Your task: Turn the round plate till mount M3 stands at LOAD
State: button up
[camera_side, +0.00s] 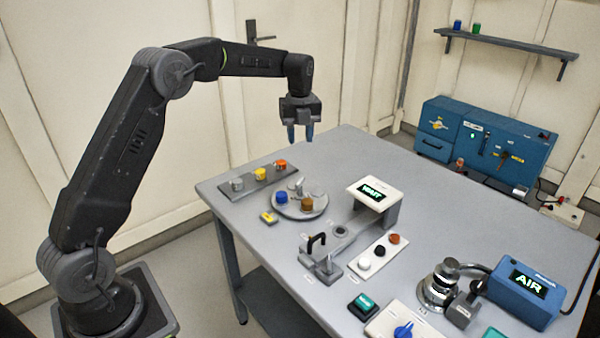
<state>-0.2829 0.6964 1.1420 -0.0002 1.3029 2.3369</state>
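The round plate (297,212) is a grey disc near the left side of the table. It carries a blue-topped piece (281,198), a brown-topped piece (307,204) and grey upright parts (297,186) near its far side. A small yellow block (268,217) sits just left of the plate's near edge. Any mount numbers and the LOAD mark are too small to read. My gripper (300,138) points down with its two blue fingers apart and nothing between them. It hangs above the table's far-left edge, well clear of the plate.
A grey rack (257,182) with grey, yellow and orange pieces lies behind the plate. A raised "WAIT" display (371,194) stands right of it. A fixture with a black handle (317,245) is nearer. An "AIR" box (527,290) stands at the right. The far table middle is clear.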

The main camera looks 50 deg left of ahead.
aim_at(300, 181)
notch_tip(300, 181, down, 14)
jog(key=n, duration=2.8)
jog(key=shift+n, duration=0.3)
jog(key=shift+c, duration=0.4)
jog(key=shift+r, duration=0.1)
grip_shut()
